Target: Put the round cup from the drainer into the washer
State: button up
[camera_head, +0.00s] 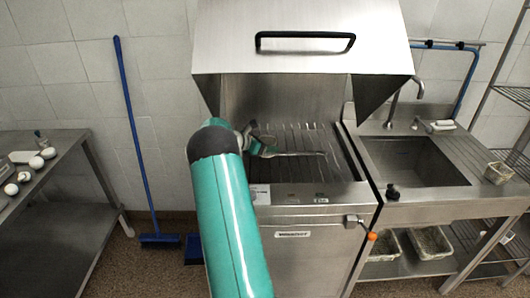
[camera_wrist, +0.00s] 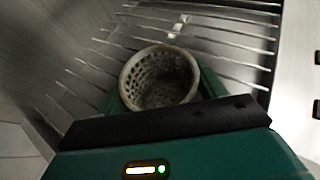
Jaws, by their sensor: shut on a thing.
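The round cup (camera_wrist: 160,78) is a grey-beige, perforated cup with an open mouth facing the wrist camera. My gripper (camera_wrist: 162,94) is shut on it, with green fingers on both sides. In the head view my gripper (camera_head: 262,148) is inside the open washer (camera_head: 292,235), over its wire rack (camera_head: 315,165); I cannot make out the cup there. The wrist view shows the rack wires (camera_wrist: 240,57) behind and around the cup. I cannot tell whether the cup touches the rack. The washer's steel hood (camera_head: 300,62) is raised. I cannot identify the drainer.
A sink (camera_head: 415,160) with a tap adjoins the washer on the right. A small basket (camera_head: 497,173) stands on the right counter, and baskets (camera_head: 430,242) sit below. A steel table (camera_head: 60,165) with small white items is at left. A blue broom (camera_head: 138,140) leans against the wall.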

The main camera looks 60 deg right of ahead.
jog(key=shift+w+f, duration=0.2)
jog(key=shift+f, duration=0.75)
jog(key=shift+w+f, duration=0.15)
jog(key=shift+f, duration=0.8)
jog(key=shift+f, duration=0.2)
jog(key=o, duration=1)
jog(key=shift+c, duration=0.2)
jog(key=shift+r, duration=0.1)
